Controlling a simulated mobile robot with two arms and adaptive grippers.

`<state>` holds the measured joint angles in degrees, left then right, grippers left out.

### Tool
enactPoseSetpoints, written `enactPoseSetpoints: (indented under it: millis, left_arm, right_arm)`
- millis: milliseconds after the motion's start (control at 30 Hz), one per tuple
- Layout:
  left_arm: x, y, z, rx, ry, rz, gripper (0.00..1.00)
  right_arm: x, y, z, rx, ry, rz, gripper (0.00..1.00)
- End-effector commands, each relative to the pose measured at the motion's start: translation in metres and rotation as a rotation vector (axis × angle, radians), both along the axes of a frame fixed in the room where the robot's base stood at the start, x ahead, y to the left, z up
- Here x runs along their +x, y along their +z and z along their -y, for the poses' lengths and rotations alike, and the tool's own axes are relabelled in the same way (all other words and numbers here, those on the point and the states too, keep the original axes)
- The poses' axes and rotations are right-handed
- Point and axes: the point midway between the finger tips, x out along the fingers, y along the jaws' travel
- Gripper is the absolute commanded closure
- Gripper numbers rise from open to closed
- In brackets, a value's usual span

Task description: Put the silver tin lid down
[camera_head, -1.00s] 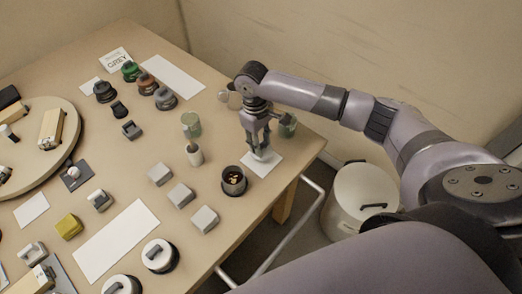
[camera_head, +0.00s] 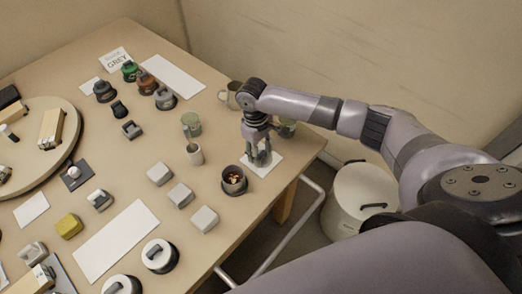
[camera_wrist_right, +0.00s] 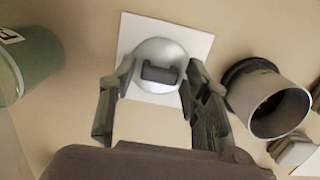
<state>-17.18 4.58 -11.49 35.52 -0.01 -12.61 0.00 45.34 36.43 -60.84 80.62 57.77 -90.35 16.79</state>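The silver tin lid (camera_wrist_right: 160,58), round with a dark grey handle (camera_wrist_right: 160,74), lies on a white square card (camera_wrist_right: 195,40) in the right wrist view. My right gripper (camera_wrist_right: 158,80) is open, its fingers on either side of the lid's handle with gaps between. In the head view my right gripper (camera_head: 261,161) points down over the white card (camera_head: 270,168) near the table's right corner, and its fingers mostly hide the lid. My left gripper is not in view.
A dark open tin (camera_head: 234,182) stands close to the card and also shows in the wrist view (camera_wrist_right: 268,98). A green tin (camera_wrist_right: 30,62) stands on the card's other side. Several grey blocks (camera_head: 181,195) lie left of the dark tin. A metal mug (camera_head: 230,97) stands behind.

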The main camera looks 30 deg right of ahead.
Motion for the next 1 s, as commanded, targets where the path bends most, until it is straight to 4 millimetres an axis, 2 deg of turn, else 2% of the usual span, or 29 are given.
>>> enactPoseSetpoints:
  millis: [333,467,567,900,1000]
  left_arm:
    - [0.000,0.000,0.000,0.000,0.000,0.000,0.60]
    - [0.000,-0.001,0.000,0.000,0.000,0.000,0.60]
    - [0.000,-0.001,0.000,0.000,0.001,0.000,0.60]
    - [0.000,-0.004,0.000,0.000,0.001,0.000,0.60]
    - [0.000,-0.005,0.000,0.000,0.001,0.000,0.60]
  right_arm:
    - [0.000,0.001,0.000,0.000,0.000,0.000,0.49]
    - [0.001,0.008,0.000,0.002,0.000,0.002,0.49]
    - [0.003,0.023,-0.001,0.002,0.001,0.003,0.49]
    - [0.012,0.094,-0.004,0.001,0.000,0.004,0.49]
    - [0.013,0.108,-0.005,0.002,0.000,0.002,0.49]
